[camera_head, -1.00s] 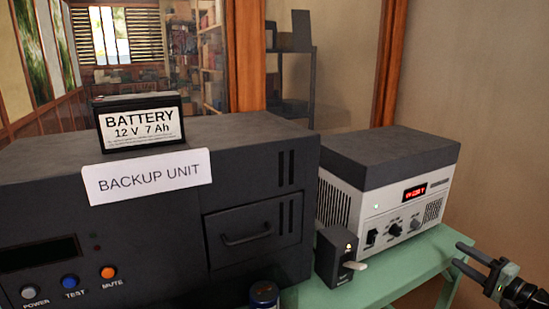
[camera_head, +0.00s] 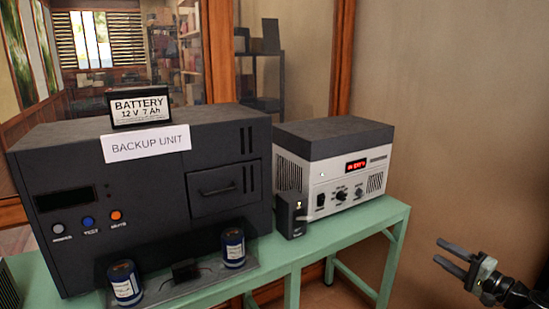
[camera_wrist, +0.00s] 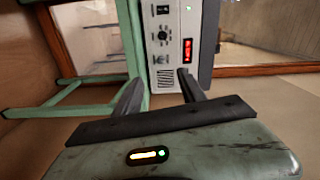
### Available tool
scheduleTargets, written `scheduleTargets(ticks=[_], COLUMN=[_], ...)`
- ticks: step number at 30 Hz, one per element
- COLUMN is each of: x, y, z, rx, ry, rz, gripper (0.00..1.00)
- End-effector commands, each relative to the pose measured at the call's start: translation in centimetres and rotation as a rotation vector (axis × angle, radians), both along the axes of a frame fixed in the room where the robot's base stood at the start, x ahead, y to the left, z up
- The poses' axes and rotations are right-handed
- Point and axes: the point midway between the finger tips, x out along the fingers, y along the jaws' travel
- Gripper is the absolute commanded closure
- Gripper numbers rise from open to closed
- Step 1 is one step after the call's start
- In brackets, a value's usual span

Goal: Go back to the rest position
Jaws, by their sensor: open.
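My gripper (camera_head: 452,257) is at the lower right of the head view, to the right of the green bench and apart from it. Its two dark fingers are spread and nothing is between them. In the wrist view my gripper (camera_wrist: 158,95) points toward the grey power supply (camera_wrist: 172,45), which looks turned sideways there. The rest of my arm runs off the lower right corner of the head view.
The green bench (camera_head: 345,232) carries the black backup unit (camera_head: 150,185), a battery (camera_head: 140,107) on top of it, the power supply (camera_head: 335,165), a small black box (camera_head: 291,215) and two blue cylinders (camera_head: 124,283) (camera_head: 233,248). Free floor lies between bench and gripper.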

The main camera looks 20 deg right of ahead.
Motion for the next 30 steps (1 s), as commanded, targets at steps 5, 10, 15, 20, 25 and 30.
scheduleTargets(ticks=[5,10,15,20,25,30], x=[1.9,4.2,7.0,10.0,13.2,13.8], y=[2.1,4.8,8.9,14.4,24.2,36.0], z=[-1.1,-2.7,-5.0,-8.0,-13.1,-19.1], rx=[-0.011,-0.03,-0.065,-0.122,-0.258,-0.526], ry=[0.043,0.108,0.2,0.324,0.53,0.793], rz=[0.045,0.103,0.186,0.295,0.483,0.707], gripper=[0.52,0.52,0.52,0.52,0.52,0.52])
